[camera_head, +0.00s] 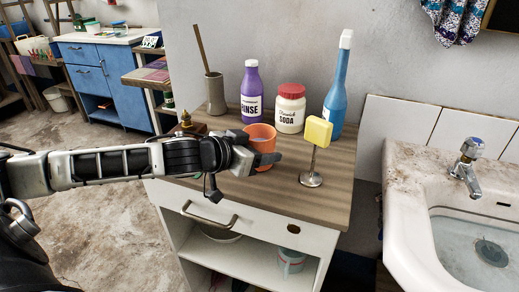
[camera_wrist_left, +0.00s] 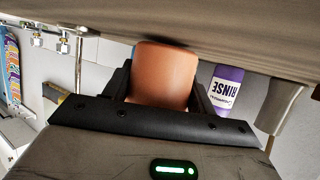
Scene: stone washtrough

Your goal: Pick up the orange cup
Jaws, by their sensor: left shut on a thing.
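The orange cup (camera_head: 262,141) stands on the wooden top of the white cabinet, near its front left part, in the head view. My left gripper (camera_head: 266,160) reaches in from the left and is shut on the cup. In the left wrist view the orange cup (camera_wrist_left: 163,75) sits between the two dark fingers of my left gripper (camera_wrist_left: 162,90). The gripper covers part of the cup's near side. I cannot tell whether the cup's base touches the wooden top. My right gripper is in neither view.
Behind the cup stand a purple rinse bottle (camera_head: 251,92), a soda jar (camera_head: 290,108) and a blue bottle (camera_head: 337,88). A yellow sponge on a metal stand (camera_head: 314,150) is to the right. A grey vase (camera_head: 215,92) is at the back left. The sink (camera_head: 412,190) is at far right.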

